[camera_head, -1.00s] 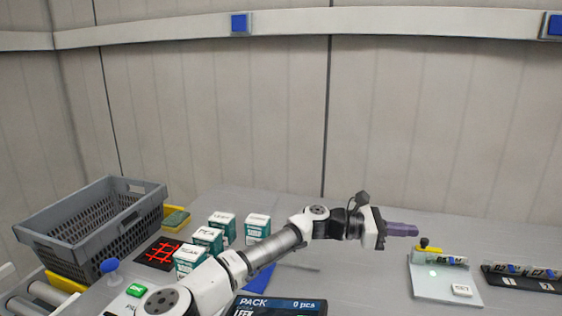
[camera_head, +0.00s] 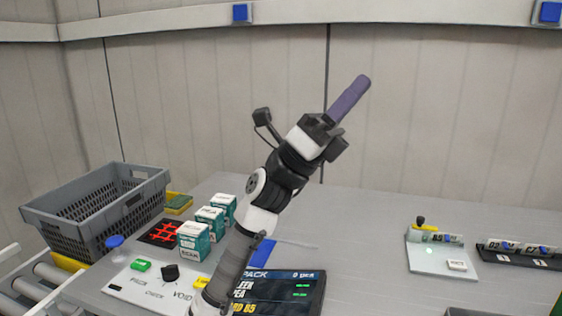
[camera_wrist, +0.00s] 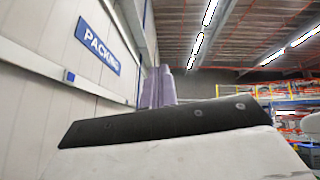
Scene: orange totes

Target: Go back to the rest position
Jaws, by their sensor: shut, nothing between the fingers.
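My gripper (camera_head: 349,99) is raised well above the table in front of the pale wall. Its purple fingers point up and to the right, pressed together with nothing between them. In the wrist view the shut purple fingers (camera_wrist: 158,87) stand upright against the wall and ceiling. My arm crosses the middle of the head view and hides part of the table and of the dark display.
A grey crate (camera_head: 60,218) stands at the left by a roller conveyor (camera_head: 50,285). Several white-and-green boxes (camera_head: 194,243) stand left of my arm. A display (camera_head: 290,297) is at the front. A light scale plate (camera_head: 440,262) and a black rack (camera_head: 520,256) are at the right.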

